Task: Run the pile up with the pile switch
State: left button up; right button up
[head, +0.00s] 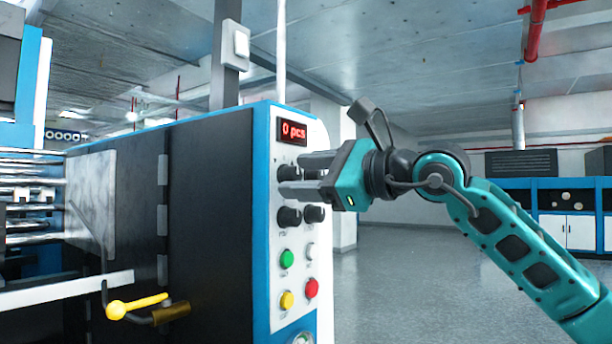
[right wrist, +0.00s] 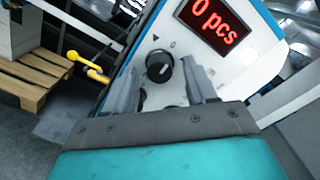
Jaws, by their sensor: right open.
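The machine's control panel (head: 301,250) carries several black knobs and coloured buttons under a red display (head: 292,132) reading "0 pcs". No readable label shows which control is the pile switch. My right gripper (head: 292,175) is open in front of the upper knobs, fingers pointing left at the panel. In the right wrist view, a black knob (right wrist: 159,66) with a pale pointer mark shows between and beyond the fingertips. I cannot tell whether they touch it. Two lower knobs (head: 289,216) (head: 314,214) are in plain view. My left gripper is not in view.
Green (head: 286,258), yellow (head: 286,300), red (head: 312,288) and white (head: 311,251) buttons sit below the knobs. A yellow-handled lever (head: 135,306) sticks out at the machine's side. A wooden pallet (right wrist: 28,84) shows in the wrist view. Floor right of the panel is clear.

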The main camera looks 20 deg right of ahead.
jog(key=shift+s+d, duration=0.35)
jog(key=shift+s, duration=0.1)
pick_arm(q)
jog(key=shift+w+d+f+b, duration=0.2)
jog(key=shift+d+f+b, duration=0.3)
jog(key=shift+b, duration=0.7)
pick_arm(e)
jog(key=v, duration=1.1)
jog(key=shift+s+d, duration=0.25)
jog(key=shift+s, duration=0.1)
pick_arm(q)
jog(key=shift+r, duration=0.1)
